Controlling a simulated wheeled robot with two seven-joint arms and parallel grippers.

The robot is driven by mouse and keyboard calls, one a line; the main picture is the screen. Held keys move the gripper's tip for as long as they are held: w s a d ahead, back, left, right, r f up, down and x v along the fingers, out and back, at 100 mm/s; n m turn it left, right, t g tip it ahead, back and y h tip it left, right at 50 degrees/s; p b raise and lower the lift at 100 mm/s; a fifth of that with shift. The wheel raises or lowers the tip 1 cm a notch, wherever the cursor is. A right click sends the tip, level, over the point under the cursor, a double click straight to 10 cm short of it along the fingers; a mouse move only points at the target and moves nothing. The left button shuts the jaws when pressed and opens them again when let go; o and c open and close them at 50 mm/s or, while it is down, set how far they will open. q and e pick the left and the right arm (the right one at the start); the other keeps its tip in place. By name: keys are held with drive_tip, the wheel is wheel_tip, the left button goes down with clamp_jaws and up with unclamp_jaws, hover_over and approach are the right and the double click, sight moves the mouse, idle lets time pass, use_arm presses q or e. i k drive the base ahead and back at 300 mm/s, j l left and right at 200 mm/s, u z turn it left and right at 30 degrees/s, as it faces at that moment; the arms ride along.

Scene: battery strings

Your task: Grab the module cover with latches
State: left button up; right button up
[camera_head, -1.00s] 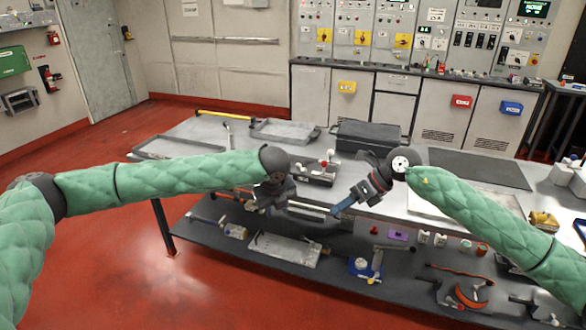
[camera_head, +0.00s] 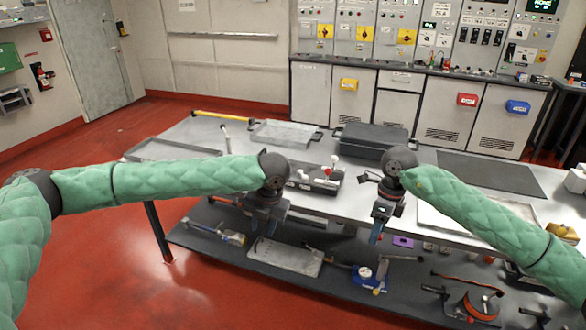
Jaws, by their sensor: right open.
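A pale, flat, clear-looking cover with dark latch-like ends (camera_head: 285,134), which looks like the module cover, lies on the far left part of the metal table (camera_head: 200,137). My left gripper (camera_head: 263,238) hangs pointing down at the table's front edge, nearer to me than the cover and well apart from it. I cannot tell how far its fingers are apart. My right gripper (camera_head: 377,232) also points down at the front edge, open, with nothing seen in it. Both grippers are clear of the cover.
A dark module (camera_head: 318,180) with red and white parts stands behind my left gripper. A black case (camera_head: 372,138) stands to the right of the cover. An empty grey tray (camera_head: 165,150) lies at the left. The lower shelf (camera_head: 215,252) holds tools and a metal plate.

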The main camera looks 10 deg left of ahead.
sight(316, 175)
drive_tip(key=i+j, duration=0.2)
drive_tip(key=i, duration=0.35)
drive_tip(key=i+j, duration=0.2)
drive_tip(key=i, duration=0.35)
drive_tip(key=i+j, duration=0.2)
drive_tip(key=i, duration=0.35)
